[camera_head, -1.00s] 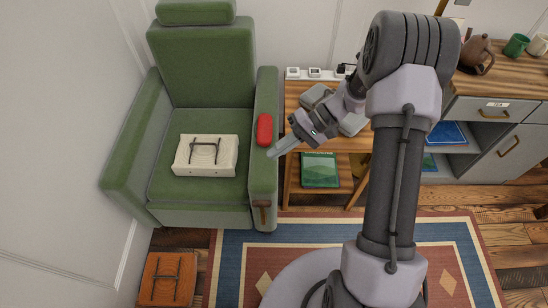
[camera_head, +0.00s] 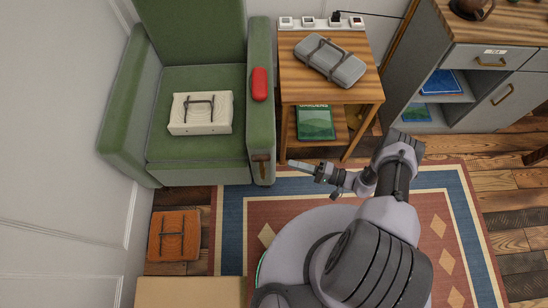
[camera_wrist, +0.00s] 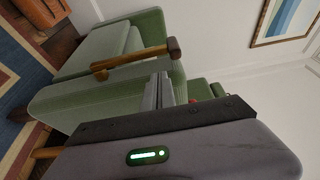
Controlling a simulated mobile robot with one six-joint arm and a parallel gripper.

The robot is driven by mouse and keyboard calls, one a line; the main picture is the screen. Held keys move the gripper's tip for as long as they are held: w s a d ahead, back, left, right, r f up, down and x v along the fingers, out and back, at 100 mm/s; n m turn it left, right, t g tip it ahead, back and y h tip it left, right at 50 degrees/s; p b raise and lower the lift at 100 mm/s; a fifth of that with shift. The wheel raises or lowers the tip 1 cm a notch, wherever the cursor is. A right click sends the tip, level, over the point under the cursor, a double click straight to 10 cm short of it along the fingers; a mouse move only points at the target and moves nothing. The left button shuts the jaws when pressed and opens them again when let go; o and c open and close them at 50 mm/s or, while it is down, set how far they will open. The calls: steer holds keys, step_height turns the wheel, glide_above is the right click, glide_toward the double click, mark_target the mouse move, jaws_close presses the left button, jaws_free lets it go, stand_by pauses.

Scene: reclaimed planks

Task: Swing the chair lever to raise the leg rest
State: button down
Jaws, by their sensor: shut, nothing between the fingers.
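The green armchair (camera_head: 200,95) stands against the wall. Its wooden lever (camera_head: 262,166) is on the outer front of the right armrest. In the wrist view the lever (camera_wrist: 130,60) runs slantwise to a round knob, close in front of the fingers. The front panel under the seat (camera_head: 200,174) hangs down, with no raised leg rest showing. My gripper (camera_head: 291,163) is shut and empty, just right of the lever. The fingers also show in the wrist view (camera_wrist: 160,90), where they appear apart from the lever, though depth is hard to judge.
A cream case (camera_head: 201,113) lies on the seat and a red case (camera_head: 260,84) on the armrest. A side table (camera_head: 350,92) with a grey case (camera_head: 330,61) stands right of the chair. An orange box (camera_head: 174,236) is on the floor. The rug (camera_head: 229,225) before the chair is partly clear.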

mark_target(270, 159)
steer(key=b+x, duration=0.2)
steer(key=x, duration=0.7)
steer(key=shift+w+a, duration=0.15)
steer(key=shift+a, duration=0.25)
steer(key=s+f, duration=0.4)
steer(key=s, duration=0.6)
steer(key=shift+s+a+f, duration=0.2)
steer(key=shift+s+f, duration=0.15)
steer(key=shift+f, duration=0.05)
stand_by(0.5)
steer(key=v, duration=1.7)
steer(key=shift+d, duration=0.25)
